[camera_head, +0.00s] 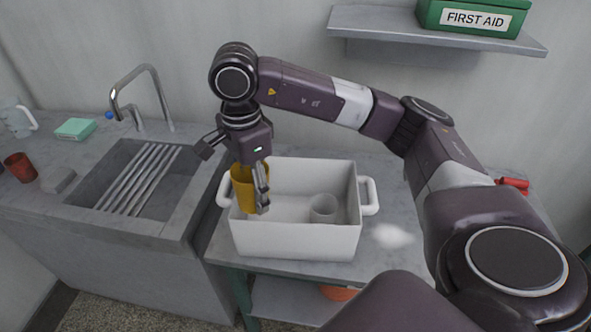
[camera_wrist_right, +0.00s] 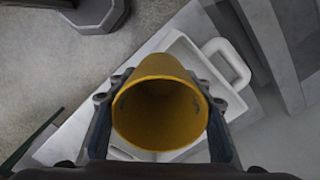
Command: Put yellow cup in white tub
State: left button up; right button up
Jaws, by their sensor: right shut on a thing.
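The yellow cup (camera_head: 243,188) is in my right gripper (camera_head: 262,200), which is shut on it with a finger along its side. In the right wrist view the cup (camera_wrist_right: 160,113) sits between the two fingers, its open mouth toward the camera. In the head view the cup overlaps the left end of the white tub (camera_head: 296,241); its exact height over the tub is hard to tell. The tub has a handle at each end and holds a whitish cup (camera_head: 323,208). Part of the tub also shows in the right wrist view (camera_wrist_right: 228,62). My left gripper is not in view.
A sink with a rack (camera_head: 143,178) and tap (camera_head: 140,95) is at left, with a red cup (camera_head: 20,167) and a green box (camera_head: 76,129) nearby. A shelf (camera_head: 430,30) holds a first aid box (camera_head: 472,17).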

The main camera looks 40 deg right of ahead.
jog(key=w+d+m+b, duration=0.1)
jog(key=w+d+m, duration=0.2)
jog(key=m, duration=0.5)
jog(key=m+b, duration=0.1)
jog(key=m, duration=1.2)
send_over(272, 216)
jog(key=s+a, duration=0.2)
jog(key=f, duration=1.5)
jog(key=shift+s+d, duration=0.15)
jog(key=shift+d, duration=0.1)
notch_tip(272, 216, down, 5)
jog(key=shift+f, duration=0.15)
